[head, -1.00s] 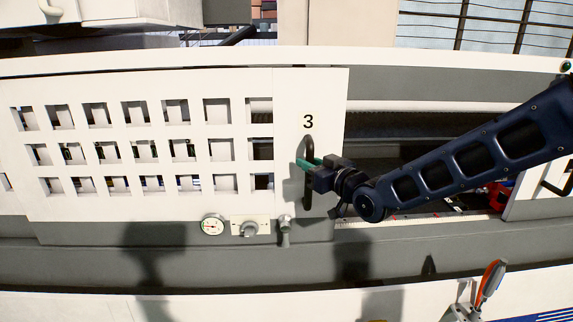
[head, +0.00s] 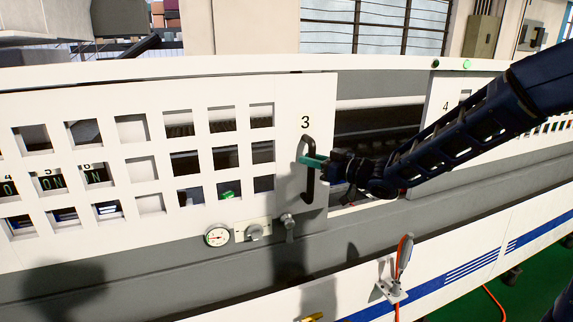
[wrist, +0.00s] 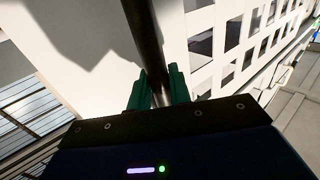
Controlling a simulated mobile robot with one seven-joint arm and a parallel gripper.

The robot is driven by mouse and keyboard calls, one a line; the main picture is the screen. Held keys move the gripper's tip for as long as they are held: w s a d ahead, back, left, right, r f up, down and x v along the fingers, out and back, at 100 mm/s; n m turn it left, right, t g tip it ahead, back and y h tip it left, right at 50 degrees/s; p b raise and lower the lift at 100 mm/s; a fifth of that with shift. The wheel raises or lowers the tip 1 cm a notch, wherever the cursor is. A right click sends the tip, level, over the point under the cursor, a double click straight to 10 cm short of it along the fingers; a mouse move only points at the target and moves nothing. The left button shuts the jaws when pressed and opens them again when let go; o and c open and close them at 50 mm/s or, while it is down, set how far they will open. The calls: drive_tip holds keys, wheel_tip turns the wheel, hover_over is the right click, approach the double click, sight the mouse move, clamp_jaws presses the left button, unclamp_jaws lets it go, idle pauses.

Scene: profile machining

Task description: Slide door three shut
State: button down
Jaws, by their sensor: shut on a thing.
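Door three (head: 318,95) is a white sliding panel with rows of square windows and a black "3" near its right edge. Its black upright bar handle (head: 308,186) is below the number. My gripper (head: 315,162) has its green fingers shut around the handle's middle. In the wrist view, the dark bar (wrist: 146,40) runs down between the two green fingers (wrist: 158,92). An open gap (head: 375,125) lies between the door's right edge and door four (head: 441,120). My arm hides part of this gap and of door four.
Green lights (head: 466,64) show on the top rail.

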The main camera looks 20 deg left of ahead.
drive_tip(key=w+d, duration=3.2)
drive_tip(key=c, duration=1.3)
unclamp_jaws()
drive_tip(key=shift+a, duration=0.1)
drive_tip(key=shift+c, duration=0.2)
drive_tip(key=shift+s, duration=0.1)
drive_tip(key=s+d, duration=0.2)
drive_tip(key=d, duration=0.8)
drive_tip(key=shift+d, duration=0.3)
